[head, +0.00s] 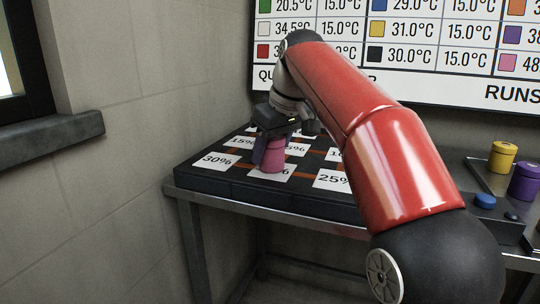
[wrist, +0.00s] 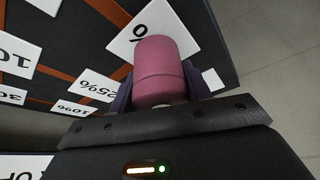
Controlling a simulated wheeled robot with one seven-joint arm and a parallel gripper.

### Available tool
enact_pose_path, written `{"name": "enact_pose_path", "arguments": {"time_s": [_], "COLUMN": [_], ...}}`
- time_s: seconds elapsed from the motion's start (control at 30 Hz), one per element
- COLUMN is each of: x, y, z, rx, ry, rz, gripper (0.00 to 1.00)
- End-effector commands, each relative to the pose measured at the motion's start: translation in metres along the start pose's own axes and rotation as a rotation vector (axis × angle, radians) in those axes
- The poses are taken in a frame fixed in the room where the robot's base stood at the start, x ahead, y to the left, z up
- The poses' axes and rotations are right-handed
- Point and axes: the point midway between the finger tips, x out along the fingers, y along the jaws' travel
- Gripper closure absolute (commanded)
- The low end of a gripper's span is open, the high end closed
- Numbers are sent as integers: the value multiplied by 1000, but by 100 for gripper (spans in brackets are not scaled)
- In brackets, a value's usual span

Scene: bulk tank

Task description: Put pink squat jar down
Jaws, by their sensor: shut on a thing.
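My gripper (head: 271,152) is shut on the pink squat jar (head: 274,158), low over the front part of the black board (head: 270,197) with white percentage cards. In the wrist view the pink jar (wrist: 163,70) sits between the two dark fingers of my gripper (wrist: 163,92). A white card (wrist: 125,42) shows beneath and beside the jar. In the head view the jar's base overlaps a card (head: 262,175) whose number is partly hidden. I cannot tell whether the jar touches the board.
A wall is close on the left, and a temperature chart (head: 420,45) hangs behind. A 30% card (head: 217,160) lies bare at the left.

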Motion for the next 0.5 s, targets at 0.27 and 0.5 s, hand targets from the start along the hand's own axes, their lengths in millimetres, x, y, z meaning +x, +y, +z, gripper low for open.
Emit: {"name": "enact_pose_path", "arguments": {"time_s": [0.27, 0.5], "x": [2, 2], "y": [0, 0], "z": [1, 1], "rx": [-1, -1], "ry": [1, 1], "rz": [0, 0], "gripper": [48, 30]}}
